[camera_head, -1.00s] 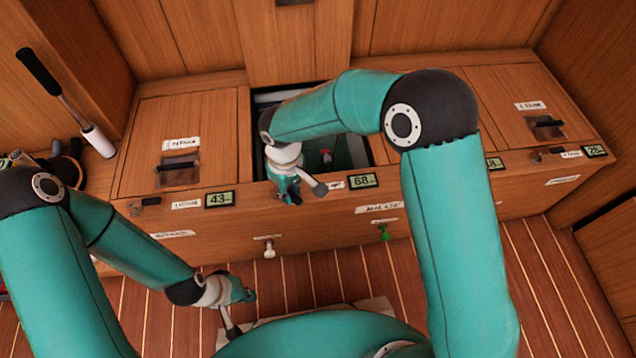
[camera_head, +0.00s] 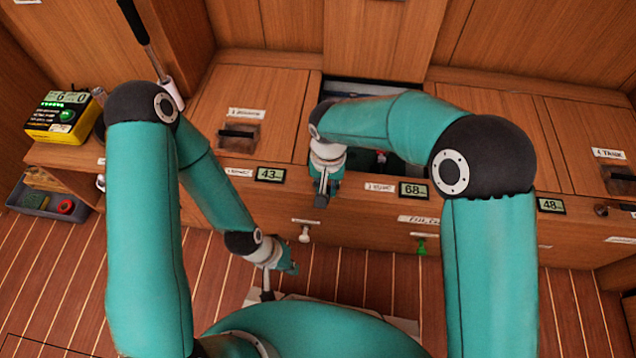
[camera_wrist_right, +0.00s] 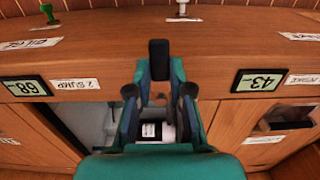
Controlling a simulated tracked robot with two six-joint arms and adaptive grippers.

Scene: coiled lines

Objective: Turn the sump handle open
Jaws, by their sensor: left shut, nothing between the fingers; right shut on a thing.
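The sump handle (camera_wrist_right: 159,50) is a black lever in the right wrist view, near the front edge of the counter beside the "2 SUMP" label (camera_wrist_right: 75,84). My right gripper (camera_wrist_right: 159,92) is shut on it, with one finger on each side; the lever's end sticks out beyond them.
An open well (camera_head: 400,165) lies behind the right gripper. A 43 display (camera_head: 270,175) and a 68 display (camera_head: 413,189) flank it. A white knob (camera_head: 305,232) and a green knob (camera_head: 421,245) are on the cabinet front. A yellow-black box (camera_head: 62,117) stands left.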

